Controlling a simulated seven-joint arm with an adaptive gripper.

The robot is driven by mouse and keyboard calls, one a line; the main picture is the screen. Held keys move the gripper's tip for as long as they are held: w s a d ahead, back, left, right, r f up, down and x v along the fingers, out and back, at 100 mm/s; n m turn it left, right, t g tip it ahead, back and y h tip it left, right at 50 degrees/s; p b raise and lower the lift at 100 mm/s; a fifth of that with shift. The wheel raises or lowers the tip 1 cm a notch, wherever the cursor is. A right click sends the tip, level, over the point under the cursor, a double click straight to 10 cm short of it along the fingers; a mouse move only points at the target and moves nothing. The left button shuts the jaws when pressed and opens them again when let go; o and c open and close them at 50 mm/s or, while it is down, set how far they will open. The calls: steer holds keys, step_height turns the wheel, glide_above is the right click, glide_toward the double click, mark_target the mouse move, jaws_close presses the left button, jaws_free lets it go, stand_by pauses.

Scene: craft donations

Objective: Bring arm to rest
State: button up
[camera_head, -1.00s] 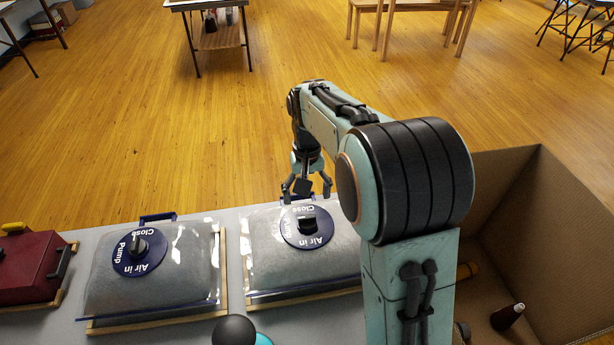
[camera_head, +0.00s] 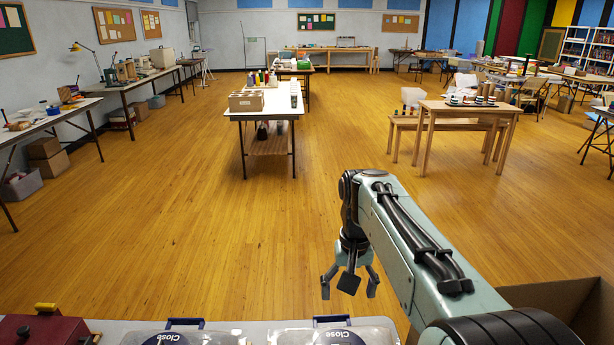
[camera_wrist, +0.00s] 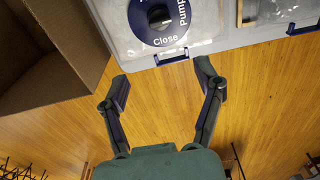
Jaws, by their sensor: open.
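My gripper (camera_head: 350,284) is open and empty. In the head view it hangs from my arm, fingers pointing down, and appears just beyond the far edge of the near table (camera_head: 230,327). In the wrist view its two fingers (camera_wrist: 160,85) are spread wide, with only wooden floor between them. Past the fingertips lies a clear vacuum bag with a round blue dial (camera_wrist: 158,18) marked "Close" and "Pump". The gripper touches nothing that I can see.
A second clear bag (camera_head: 178,338) lies left of the first, beside a red case (camera_head: 45,328). An open cardboard box (camera_head: 560,297) stands at the right and also shows in the wrist view (camera_wrist: 50,60). Open wooden floor (camera_head: 200,230) stretches beyond the table.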

steer(key=s+r+t, duration=0.1)
steer(key=s+r, duration=0.4)
steer(key=s, duration=0.1)
steer(key=s+f+g, duration=0.1)
steer(key=s+f, duration=0.4)
steer(key=s, duration=0.5)
steer(key=s+f+n+g, duration=0.1)
steer(key=s+f, duration=0.3)
steer(key=s, duration=0.6)
steer(key=shift+s+a+f+y, duration=0.2)
steer(key=shift+s+f+y, duration=0.15)
steer(key=shift+y, duration=0.05)
